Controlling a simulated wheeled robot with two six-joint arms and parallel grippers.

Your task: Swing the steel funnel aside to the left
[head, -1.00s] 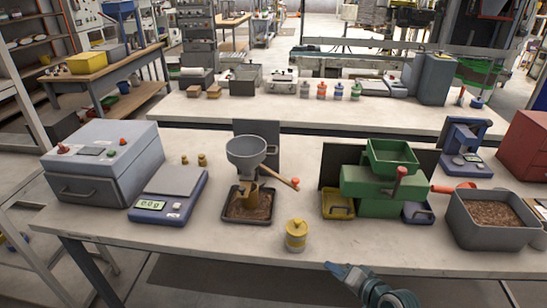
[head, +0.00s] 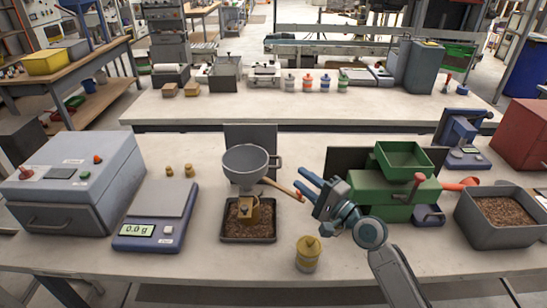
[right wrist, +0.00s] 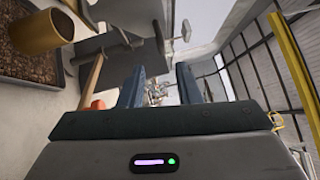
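The grey steel funnel (head: 245,165) stands above a dark tray of brown pellets (head: 233,238) in the head view. Its wooden handle (head: 280,187) slants down to the right and ends in an orange-red knob. My right gripper (head: 303,181) is just right of the knob, its fingers pointing left toward it. In the right wrist view the two fingers (right wrist: 160,78) are apart with nothing held between them. The handle (right wrist: 93,74) and its knob (right wrist: 98,104) show left of the left finger, outside the gap. My left gripper is out of view.
A brass-coloured spout (head: 248,211) sits under the funnel. A green machine (head: 395,190) is to the right, a scale (head: 157,215) to the left. The table between scale and tray is narrow but clear.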

